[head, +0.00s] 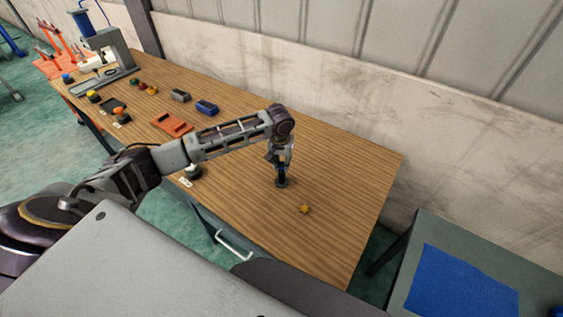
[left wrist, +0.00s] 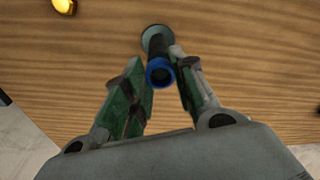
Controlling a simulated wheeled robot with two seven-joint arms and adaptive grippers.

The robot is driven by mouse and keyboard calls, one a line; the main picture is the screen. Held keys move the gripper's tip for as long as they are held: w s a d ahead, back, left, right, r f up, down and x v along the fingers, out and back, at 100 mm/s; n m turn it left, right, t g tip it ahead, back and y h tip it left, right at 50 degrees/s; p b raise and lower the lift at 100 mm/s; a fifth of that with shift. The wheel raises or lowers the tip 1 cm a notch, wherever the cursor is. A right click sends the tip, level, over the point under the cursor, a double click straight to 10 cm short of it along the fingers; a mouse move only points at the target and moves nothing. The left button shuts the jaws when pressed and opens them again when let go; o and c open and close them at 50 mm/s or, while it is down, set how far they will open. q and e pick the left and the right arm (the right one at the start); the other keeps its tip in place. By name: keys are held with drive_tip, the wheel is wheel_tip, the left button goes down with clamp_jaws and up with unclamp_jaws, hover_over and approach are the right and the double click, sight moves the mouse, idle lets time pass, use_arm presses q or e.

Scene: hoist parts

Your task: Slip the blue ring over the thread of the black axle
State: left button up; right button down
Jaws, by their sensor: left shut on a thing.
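The black axle (left wrist: 156,45) stands upright on a round grey-green foot (left wrist: 148,31) on the wooden table; its dark lower end also shows in the head view (head: 281,183). The blue ring (left wrist: 160,72) is at the upper end of the axle, between my left fingers, with a dark middle. It looks in line with the axle, but I cannot tell how far down the thread it sits. My left gripper (head: 280,158) is shut on the blue ring and points down at the axle; it also shows in the left wrist view (left wrist: 160,62). My right gripper is not in view.
A small yellow brass part (head: 304,209) lies just right of the axle. A blue block (head: 207,108), a grey block (head: 180,96) and an orange-red tray (head: 171,124) lie further left. A press (head: 109,55) stands at the far end. The table's right end is clear.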

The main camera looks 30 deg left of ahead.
use_arm(q)
drive_tip(key=shift+f, duration=0.25)
idle(0.3)
drive_tip(key=o, duration=0.7)
drive_tip(key=shift+o, duration=0.2)
drive_tip(key=shift+r, duration=0.15)
wheel_tip(320, 180, up, 12)
drive_tip(key=s, duration=0.1)
drive_tip(key=shift+s+d+f, duration=0.15)
drive_tip(key=shift+s+f, duration=0.05)
drive_tip(key=shift+s, duration=0.1)
idle(0.6)
